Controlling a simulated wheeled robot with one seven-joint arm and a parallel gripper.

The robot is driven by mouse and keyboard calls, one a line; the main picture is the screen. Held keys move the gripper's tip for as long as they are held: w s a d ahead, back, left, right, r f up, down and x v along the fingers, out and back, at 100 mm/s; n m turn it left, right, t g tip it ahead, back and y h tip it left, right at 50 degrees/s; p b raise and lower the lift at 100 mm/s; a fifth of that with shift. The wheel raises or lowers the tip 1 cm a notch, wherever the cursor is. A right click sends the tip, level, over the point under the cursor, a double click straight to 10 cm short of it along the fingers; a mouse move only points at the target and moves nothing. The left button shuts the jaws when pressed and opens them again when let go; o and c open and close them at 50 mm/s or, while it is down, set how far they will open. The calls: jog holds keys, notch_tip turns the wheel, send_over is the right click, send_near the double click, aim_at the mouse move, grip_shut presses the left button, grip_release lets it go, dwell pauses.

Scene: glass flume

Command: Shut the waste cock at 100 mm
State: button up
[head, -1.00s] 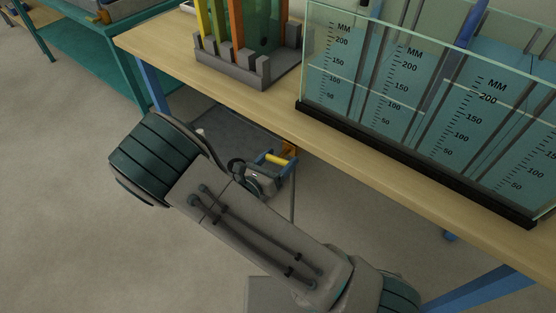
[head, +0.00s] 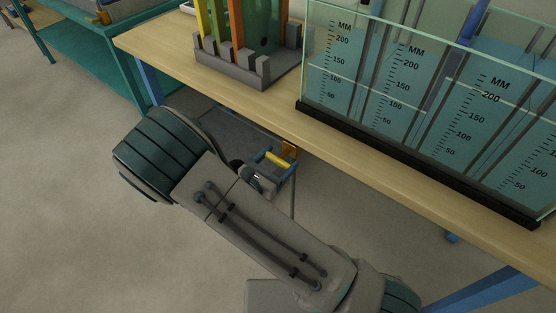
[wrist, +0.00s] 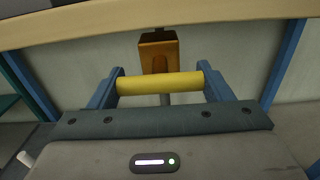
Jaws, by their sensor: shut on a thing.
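The waste cock has a yellow bar handle (wrist: 160,83) and an orange-brown body (wrist: 159,52) under the bench edge. My gripper (wrist: 161,74) is shut on the yellow handle, with one blue finger at each end of it. In the head view my gripper (head: 272,168) is below the bench, partly hidden by my arm, and the handle (head: 278,159) shows as a small yellow bar. The glass flume (head: 420,110) stands on the bench with several MM scales. A pale line crosses its panes; I cannot read the exact water level.
The wooden bench top (head: 330,135) overhangs my gripper, with blue legs (head: 151,82) below. A grey rack (head: 232,70) with coloured strips stands left of the flume. A dark grey tray-like surface (head: 228,130) lies under the bench. The floor at left is clear.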

jog(key=o, duration=1)
jog(key=v, duration=1.4)
jog(key=shift+p, duration=0.3)
jog(key=shift+w+d, duration=0.1)
jog(key=s+d+r+m+g+p, duration=0.1)
jog(key=d+r+m+g+p, duration=0.5)
jog(key=d+r+m+g, duration=0.9)
jog(key=s+d+r+m+t+y+p, duration=0.1)
jog(key=s+d+r+m+y+p, duration=0.1)
jog(key=r+m+y, duration=0.1)
jog(key=s+d+r+m+t+y+p, duration=0.1)
jog(key=s+d+r+m+y+p, duration=0.1)
jog(key=r+m, duration=0.4)
jog(key=s+d+r+m+t+y+p, duration=0.1)
jog(key=s+d+r+m+y+p, duration=0.1)
jog(key=r+y, duration=0.4)
jog(key=shift+d+r+m+t+p, duration=0.3)
jog(key=shift+d+r+m+p, duration=0.5)
jog(key=shift+d+m, duration=0.3)
